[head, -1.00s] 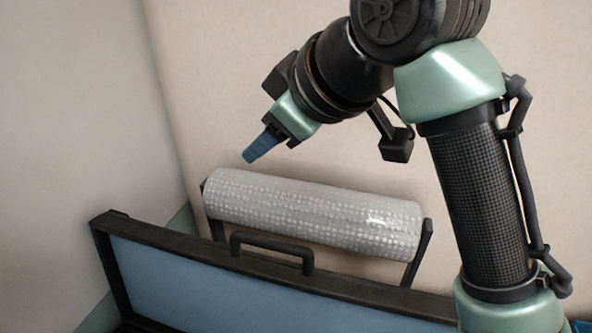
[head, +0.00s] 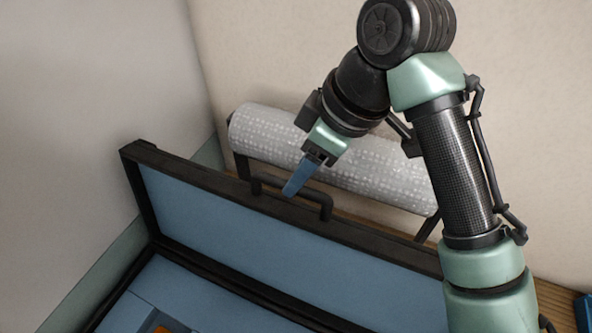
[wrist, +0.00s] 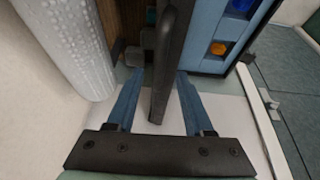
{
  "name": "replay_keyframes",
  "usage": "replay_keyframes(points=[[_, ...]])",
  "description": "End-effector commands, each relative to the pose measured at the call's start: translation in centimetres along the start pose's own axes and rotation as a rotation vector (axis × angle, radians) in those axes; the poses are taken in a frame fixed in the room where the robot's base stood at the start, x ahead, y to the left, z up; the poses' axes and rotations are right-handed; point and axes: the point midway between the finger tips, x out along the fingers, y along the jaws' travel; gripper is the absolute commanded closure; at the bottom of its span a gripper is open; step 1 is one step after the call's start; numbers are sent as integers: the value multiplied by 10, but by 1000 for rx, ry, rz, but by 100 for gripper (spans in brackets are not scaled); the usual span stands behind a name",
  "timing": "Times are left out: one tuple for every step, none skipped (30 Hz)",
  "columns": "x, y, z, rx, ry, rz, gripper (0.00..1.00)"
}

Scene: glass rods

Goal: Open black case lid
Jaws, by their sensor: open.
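The black case's lid (head: 375,240) stands raised, its blue-lined inner face showing in the head view. The case's blue interior (head: 205,300) shows below it at the bottom. The black handle (head: 326,207) sits on the lid's top edge. My gripper (head: 290,192) is at the handle's left part, fingers pointing down. In the wrist view a dark bar, apparently the handle (wrist: 172,50), runs between the two spread blue fingers of my gripper (wrist: 160,74). Neither finger visibly presses on it. How deep it sits between them is unclear.
A bubble-wrap roll (head: 395,175) lies on a dark stand right behind the lid; it also shows at the left of the wrist view (wrist: 68,45). Orange (wrist: 218,48) and blue (wrist: 240,6) items sit in the case. A pale wall closes off the left.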

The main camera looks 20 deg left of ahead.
Motion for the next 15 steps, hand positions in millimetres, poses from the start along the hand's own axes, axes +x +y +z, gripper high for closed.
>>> replay_keyframes(points=[[6,-1,-1,1,1,-3,48],[10,0,0,2,0,-2,48],[14,0,0,1,0,-1,48],[17,0,0,1,1,-1,48],[20,0,0,1,1,-1,48],[23,0,0,0,1,-1,48],[24,0,0,0,1,-1,48],[26,0,0,0,0,0,48],[27,0,0,0,1,1,48],[27,0,0,0,1,1,48],[27,0,0,0,1,2,48],[28,0,0,0,1,2,48],[28,0,0,0,1,2,48],[28,0,0,0,1,2,48],[28,0,0,0,1,2,48]])
